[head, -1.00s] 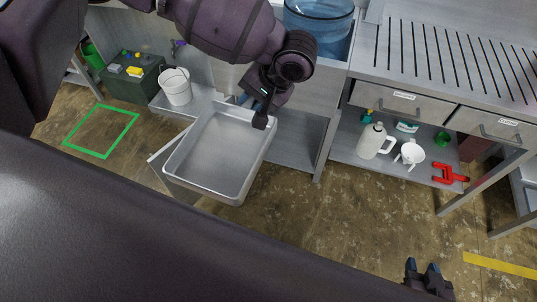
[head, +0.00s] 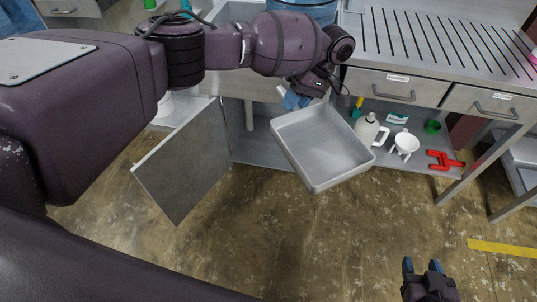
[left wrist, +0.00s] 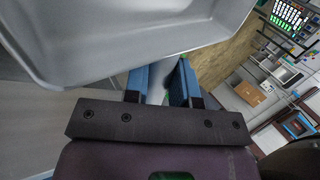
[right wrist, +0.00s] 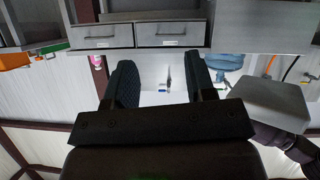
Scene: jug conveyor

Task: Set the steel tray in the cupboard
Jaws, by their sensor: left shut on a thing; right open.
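The steel tray (head: 322,150) is a shallow grey rectangular pan, empty, in the air in front of the counter. My left gripper (head: 297,97) is shut on its back rim near the upper left corner. The tray also fills the top left of the left wrist view (left wrist: 130,40), beside the blue fingers (left wrist: 160,85). The cupboard (head: 258,148) is the low bay under the sink; its grey door (head: 186,165) stands open at the left. The tray hides part of the bay's right side. My right gripper (head: 423,268) is open and empty, low at the front right.
A shelf right of the tray holds a white jug (head: 369,130), a white funnel-like cup (head: 404,144), a red clamp-like tool (head: 443,160) and a green cup (head: 433,126). Drawers (head: 384,88) sit above it. The floor (head: 300,240) in front is clear.

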